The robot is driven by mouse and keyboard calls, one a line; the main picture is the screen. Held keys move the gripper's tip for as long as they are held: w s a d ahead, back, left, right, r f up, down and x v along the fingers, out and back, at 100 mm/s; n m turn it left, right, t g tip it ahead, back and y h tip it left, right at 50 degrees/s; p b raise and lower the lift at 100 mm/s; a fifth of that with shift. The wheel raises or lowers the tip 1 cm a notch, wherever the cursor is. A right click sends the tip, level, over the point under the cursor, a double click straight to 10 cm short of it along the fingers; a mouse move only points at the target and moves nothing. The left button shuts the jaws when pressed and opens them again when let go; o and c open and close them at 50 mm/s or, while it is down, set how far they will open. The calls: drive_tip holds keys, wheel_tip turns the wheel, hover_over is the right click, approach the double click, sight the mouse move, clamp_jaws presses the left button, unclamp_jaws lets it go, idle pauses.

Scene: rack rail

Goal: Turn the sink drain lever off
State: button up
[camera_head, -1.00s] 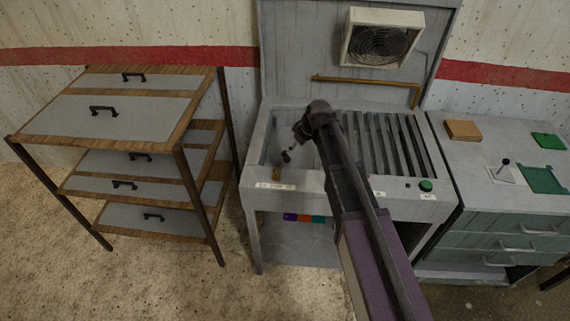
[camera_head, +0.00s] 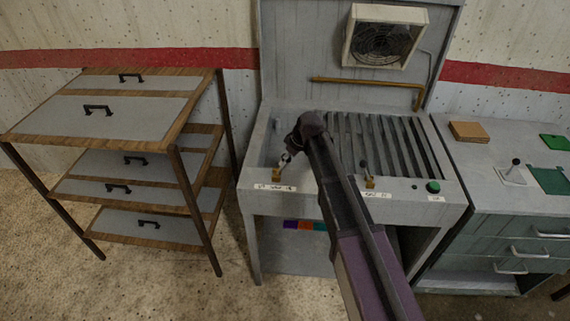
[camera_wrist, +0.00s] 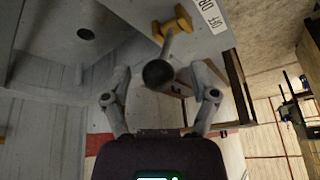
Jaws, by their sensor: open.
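The sink drain lever has a dark round knob (camera_wrist: 158,73) on a short grey stem that rises from a yellow valve base (camera_wrist: 172,22). Its base also shows in the head view (camera_head: 277,175) at the sink's front left rim. A white label (camera_wrist: 213,15) beside it reads "OFF DR", with the rest cut off. My gripper (camera_wrist: 161,80) is open, with one finger on each side of the knob; I cannot tell whether either touches it. In the head view my gripper (camera_head: 287,158) is small and partly hidden by my wrist.
The grey sink (camera_head: 255,150) has a drain hole (camera_wrist: 86,33) and slats on its right. A second lever (camera_head: 370,183) and a green button (camera_head: 433,187) stand along its front rim. A wooden drawer rack (camera_head: 175,170) is at left, a grey cabinet (camera_head: 500,205) at right.

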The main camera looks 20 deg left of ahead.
drive_tip(key=shift+a+f+b, duration=0.15)
drive_tip(key=shift+f+b, duration=0.15)
drive_tip(key=shift+f, duration=0.15)
